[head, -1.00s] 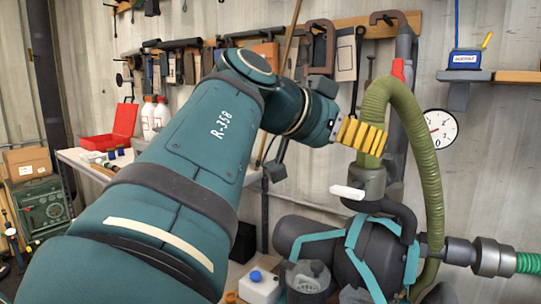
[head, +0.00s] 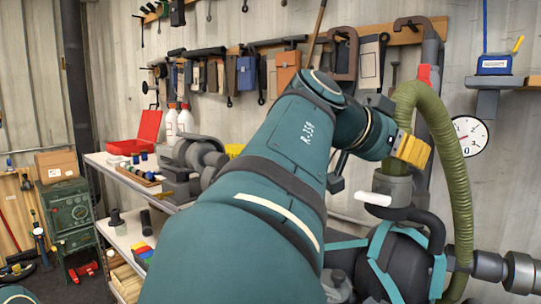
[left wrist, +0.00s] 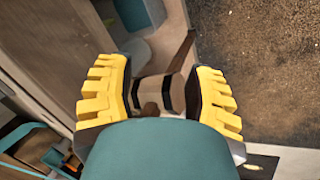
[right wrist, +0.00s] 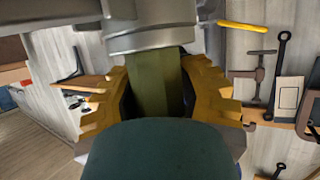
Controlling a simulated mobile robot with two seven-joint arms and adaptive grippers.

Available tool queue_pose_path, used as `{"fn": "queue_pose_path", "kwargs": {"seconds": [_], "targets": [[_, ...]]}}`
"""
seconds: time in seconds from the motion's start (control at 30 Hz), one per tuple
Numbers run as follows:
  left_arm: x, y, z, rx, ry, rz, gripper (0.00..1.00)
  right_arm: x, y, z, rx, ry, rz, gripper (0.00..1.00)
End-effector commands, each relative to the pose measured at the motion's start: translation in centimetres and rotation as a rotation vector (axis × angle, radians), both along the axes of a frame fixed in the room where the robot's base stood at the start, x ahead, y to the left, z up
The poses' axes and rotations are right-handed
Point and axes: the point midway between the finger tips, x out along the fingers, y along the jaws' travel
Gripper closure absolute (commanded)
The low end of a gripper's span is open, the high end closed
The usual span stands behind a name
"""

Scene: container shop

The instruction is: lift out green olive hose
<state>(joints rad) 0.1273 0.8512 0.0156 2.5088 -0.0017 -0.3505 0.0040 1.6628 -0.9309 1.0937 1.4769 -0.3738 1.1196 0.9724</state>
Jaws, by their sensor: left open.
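The green olive hose (head: 455,165) is a thick ribbed tube. It arches up and its near end goes down into a grey collar (head: 393,186) on a dark machine with teal bands. My right gripper (head: 412,150) is at the hose just above this collar. In the right wrist view, its yellow fingers (right wrist: 155,95) lie on both sides of the hose (right wrist: 154,85), close against it, with the metal collar (right wrist: 150,38) beyond. My left gripper (left wrist: 165,95) is open in the left wrist view, away from the hose, which that view does not show.
The machine (head: 400,250) stands at the lower right, with metal pipe couplings (head: 523,272) beside it. A tool rail with hanging tools (head: 240,75) runs along the wall behind. A shelf unit (head: 125,235) and a green cabinet (head: 68,205) stand at left.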

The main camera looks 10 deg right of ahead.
Motion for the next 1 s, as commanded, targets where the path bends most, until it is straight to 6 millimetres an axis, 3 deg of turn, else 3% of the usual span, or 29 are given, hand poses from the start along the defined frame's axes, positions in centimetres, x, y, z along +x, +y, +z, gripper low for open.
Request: {"fn": "queue_pose_path", "kwargs": {"seconds": [0.63, 0.77, 1.0], "targets": [[0.0, 0.0, 0.2, 0.0, 0.0, 0.0, 0.47, 0.0, 0.1, 0.4, -0.002, -0.002, 0.003, 1.0], [-0.1, 0.0, 0.8, 0.0, 0.003, -0.001, 0.47, 0.0, 0.1, 2.1, -0.001, -0.003, 0.002, 1.0], [-0.1, 0.0, 2.7, -0.001, 0.003, 0.002, 0.47, 0.0, 0.0, 6.9, 0.0, -0.003, 0.001, 1.0]]}}
